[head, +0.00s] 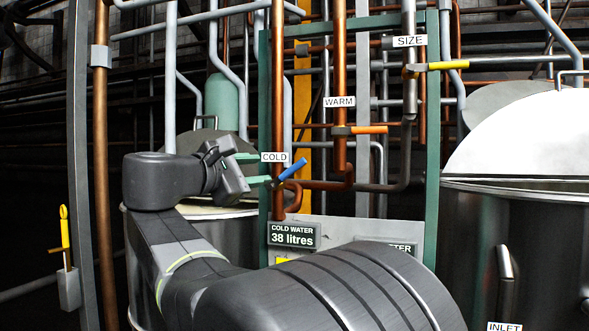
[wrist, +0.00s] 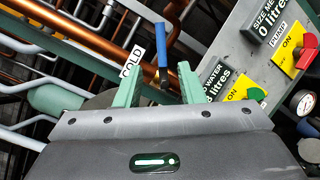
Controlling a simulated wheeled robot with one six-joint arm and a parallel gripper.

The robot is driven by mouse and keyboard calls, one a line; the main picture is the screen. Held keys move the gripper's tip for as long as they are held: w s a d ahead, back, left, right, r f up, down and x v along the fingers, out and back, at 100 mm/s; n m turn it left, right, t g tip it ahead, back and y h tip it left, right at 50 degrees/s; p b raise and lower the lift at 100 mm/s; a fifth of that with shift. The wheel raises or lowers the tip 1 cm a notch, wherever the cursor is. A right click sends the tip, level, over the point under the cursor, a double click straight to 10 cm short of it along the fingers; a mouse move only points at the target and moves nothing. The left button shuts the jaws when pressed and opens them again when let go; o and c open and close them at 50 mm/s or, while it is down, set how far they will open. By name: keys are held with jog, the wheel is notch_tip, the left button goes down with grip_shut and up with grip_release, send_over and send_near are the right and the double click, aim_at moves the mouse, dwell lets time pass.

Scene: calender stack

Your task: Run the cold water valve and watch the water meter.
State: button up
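The cold water valve has a blue lever (head: 292,169) on a vertical copper pipe, beside the COLD label (head: 275,157). The lever slants up to the right in the head view. My gripper (head: 262,169) points at it from the left, with its two green fingers apart. In the wrist view the blue lever (wrist: 163,62) shows between the open fingers (wrist: 159,72); I cannot tell whether either finger touches it. The water meter (head: 292,235) reads "COLD WATER 38 litres". In the wrist view the meter (wrist: 216,78) is partly hidden by a finger.
A yellow SIZE lever (head: 447,65) and an orange WARM lever (head: 368,129) sit up to the right. A green ON switch (wrist: 256,94) and a red PUMP switch (wrist: 306,58) are on the panel. Steel vats stand on both sides; the right one (head: 515,230) is close.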

aim_at(293, 167)
jog(key=p+x, duration=0.3)
jog(key=x, duration=1)
jog(key=shift+w+d, duration=0.15)
jog(key=shift+d, duration=0.05)
jog(key=shift+c, duration=0.2)
grip_shut()
